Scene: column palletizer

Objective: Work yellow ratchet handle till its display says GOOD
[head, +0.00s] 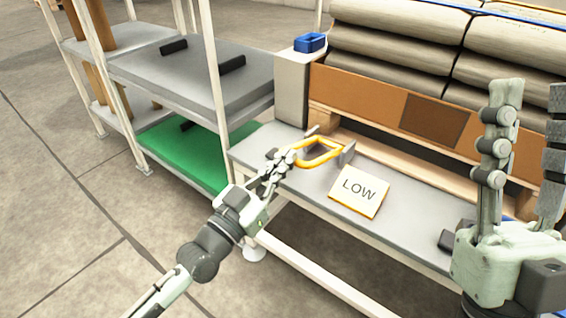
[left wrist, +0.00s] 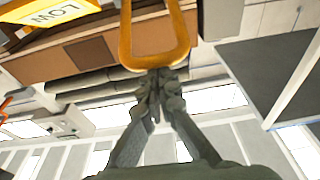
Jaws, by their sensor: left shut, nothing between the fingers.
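The yellow ratchet handle (head: 318,163) is a loop lying over the grey bench shelf, left of the display. The display (head: 360,191) is a tilted white plate with a yellow edge and reads LOW. My left gripper (head: 284,158) is shut and empty at the near left end of the handle. In the left wrist view the closed fingertips (left wrist: 158,78) meet the end bar of the handle (left wrist: 155,62); whether they touch it I cannot tell. The display (left wrist: 45,12) also shows there, upside down. My right gripper (head: 530,92) is raised at the right, fingers apart and empty.
Stacked sacks (head: 395,65) rest behind a brown cardboard wall (head: 385,102) on a wooden pallet. A blue tray (head: 310,42) sits on a grey post (head: 291,92). Shelving (head: 190,80) with a green lower deck stands at the left. The floor at front left is clear.

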